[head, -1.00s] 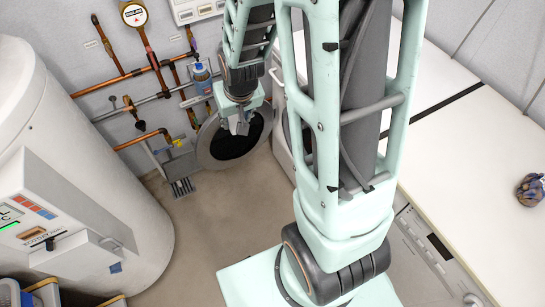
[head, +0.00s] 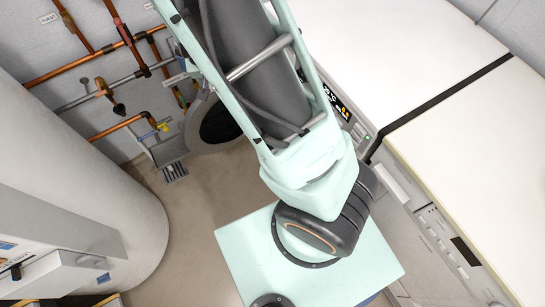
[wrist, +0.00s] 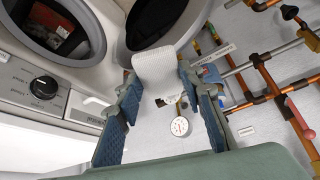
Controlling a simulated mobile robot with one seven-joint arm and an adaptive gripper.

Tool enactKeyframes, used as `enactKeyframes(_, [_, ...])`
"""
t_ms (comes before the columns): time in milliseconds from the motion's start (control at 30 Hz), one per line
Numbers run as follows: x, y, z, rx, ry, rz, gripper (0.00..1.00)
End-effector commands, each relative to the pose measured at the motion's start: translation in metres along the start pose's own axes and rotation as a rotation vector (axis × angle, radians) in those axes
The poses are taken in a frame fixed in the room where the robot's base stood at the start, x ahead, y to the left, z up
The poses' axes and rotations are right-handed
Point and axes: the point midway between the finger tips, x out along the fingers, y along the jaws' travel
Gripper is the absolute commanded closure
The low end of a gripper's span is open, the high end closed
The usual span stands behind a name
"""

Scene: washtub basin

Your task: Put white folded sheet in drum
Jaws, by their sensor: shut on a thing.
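In the wrist view my gripper (wrist: 158,88) is shut on the white folded sheet (wrist: 157,68), a small pale textured piece that sticks out beyond the blue-padded fingertips. The drum opening (wrist: 58,28) of a front-loading washer is at the upper left of the wrist view, left of the sheet and apart from it. Its inside is dark, with something reddish in it. The round open door (wrist: 150,50) is just behind the sheet. In the head view the door (head: 217,122) shows partly behind my arm, which hides the drum. The gripper and sheet do not show there.
Copper pipes and valves (wrist: 268,80) run along the wall at the right of the wrist view, with a round gauge (wrist: 180,126) behind the fingers. In the head view a large white tank (head: 80,180) stands left and white worktops (head: 470,150) lie right.

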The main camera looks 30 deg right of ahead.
Motion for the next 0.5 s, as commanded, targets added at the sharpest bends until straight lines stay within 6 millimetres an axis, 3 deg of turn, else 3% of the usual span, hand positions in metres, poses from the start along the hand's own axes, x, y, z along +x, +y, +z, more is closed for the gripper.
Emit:
enactKeyframes(33, [0.023, -0.002, 0.007, 0.025, 0.011, 0.018, 0.76])
enactKeyframes(500, [0.151, 0.011, 0.033, 0.323, 0.125, 0.194, 0.76])
